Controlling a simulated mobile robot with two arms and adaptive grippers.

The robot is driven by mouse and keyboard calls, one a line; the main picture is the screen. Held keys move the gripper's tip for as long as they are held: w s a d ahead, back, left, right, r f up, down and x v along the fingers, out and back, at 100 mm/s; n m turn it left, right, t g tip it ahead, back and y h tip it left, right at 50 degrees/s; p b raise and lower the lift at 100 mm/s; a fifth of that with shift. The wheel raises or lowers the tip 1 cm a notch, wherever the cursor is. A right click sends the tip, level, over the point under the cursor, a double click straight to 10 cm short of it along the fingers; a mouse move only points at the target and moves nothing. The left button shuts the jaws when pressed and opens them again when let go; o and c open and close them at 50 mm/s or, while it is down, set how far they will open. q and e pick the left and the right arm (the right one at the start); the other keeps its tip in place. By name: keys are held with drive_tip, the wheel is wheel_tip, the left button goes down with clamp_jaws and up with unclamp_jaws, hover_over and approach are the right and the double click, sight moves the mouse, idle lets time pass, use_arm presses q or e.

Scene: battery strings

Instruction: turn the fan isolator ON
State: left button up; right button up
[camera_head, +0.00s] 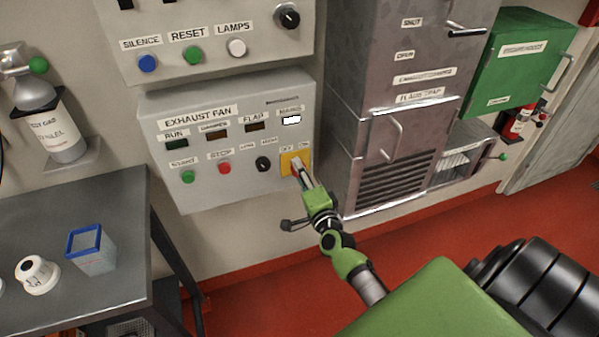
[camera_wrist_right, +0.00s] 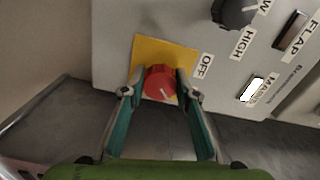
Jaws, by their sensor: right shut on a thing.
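The fan isolator is a red knob (camera_wrist_right: 160,83) on a yellow plate (camera_head: 285,165) at the right end of the exhaust fan panel (camera_head: 215,180). In the wrist view the plate (camera_wrist_right: 150,52) has an OFF label (camera_wrist_right: 205,65) beside it. A pale mark on the knob points to the lower right, away from OFF. My right gripper (camera_head: 298,168) is shut on the knob, one finger on each side. In the wrist view the fingers (camera_wrist_right: 160,92) hide its flanks. My left gripper is out of view.
The MAINS window (camera_head: 291,120) is bright white; the RUN window (camera_head: 177,144) looks dark green. A black selector (camera_head: 263,163) and red stop button (camera_head: 224,168) sit left of the plate. A grey cabinet (camera_head: 350,110) stands close on the right.

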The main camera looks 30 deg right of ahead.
drive_tip(key=o, duration=1.1)
drive_tip(key=shift+s, duration=0.1)
drive_tip(key=v, duration=1.1)
drive_tip(key=shift+s+a, duration=0.2)
drive_tip(key=shift+s, duration=0.2)
